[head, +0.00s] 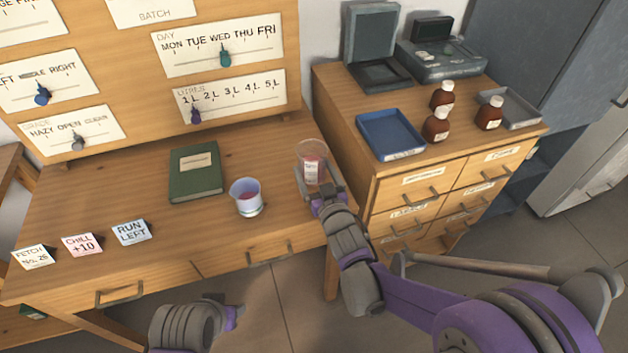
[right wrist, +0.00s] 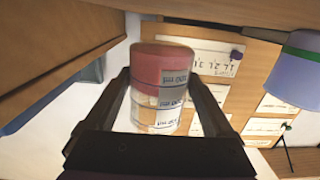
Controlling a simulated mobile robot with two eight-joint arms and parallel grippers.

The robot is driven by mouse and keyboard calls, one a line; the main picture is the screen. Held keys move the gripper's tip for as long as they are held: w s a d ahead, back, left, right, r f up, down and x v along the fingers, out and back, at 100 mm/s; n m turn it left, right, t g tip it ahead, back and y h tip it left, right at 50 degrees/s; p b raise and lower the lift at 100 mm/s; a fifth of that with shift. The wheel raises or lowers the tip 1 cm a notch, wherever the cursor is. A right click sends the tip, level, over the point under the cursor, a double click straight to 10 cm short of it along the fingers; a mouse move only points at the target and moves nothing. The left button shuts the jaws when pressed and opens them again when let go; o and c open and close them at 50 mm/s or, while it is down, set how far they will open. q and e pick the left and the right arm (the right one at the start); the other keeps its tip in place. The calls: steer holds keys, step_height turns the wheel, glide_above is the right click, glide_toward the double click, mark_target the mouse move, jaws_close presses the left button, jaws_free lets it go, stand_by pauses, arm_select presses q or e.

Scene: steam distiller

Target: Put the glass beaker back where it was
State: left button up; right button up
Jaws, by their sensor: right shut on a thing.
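The glass beaker (head: 311,160) is clear, with red contents and a pale label. It is at the right end of the wooden desk, and I cannot tell if it touches the desktop. My right gripper (head: 322,190) is shut on it; in the right wrist view the beaker (right wrist: 162,88) sits between the two dark fingers.
A green book (head: 196,172) lies left of the cup. Several cards, including a RUN LEFT card (head: 131,231), stand at the desk's left front. The cabinet on the right carries a blue tray (head: 390,134), brown bottles (head: 436,125) and a grey tray (head: 512,108). A sign board rises behind.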

mark_target(316, 184)
steer(key=shift+f+b, duration=0.4)
steer(key=shift+f, duration=1.25)
steer(key=shift+f, duration=0.15)
steer(key=o, duration=1.5)
steer(key=shift+s+d+r, duration=0.1)
steer(key=shift+s+r, duration=0.1)
steer(key=shift+s, duration=0.05)
steer(key=v, duration=1.1)
steer(key=shift+s, duration=0.25)
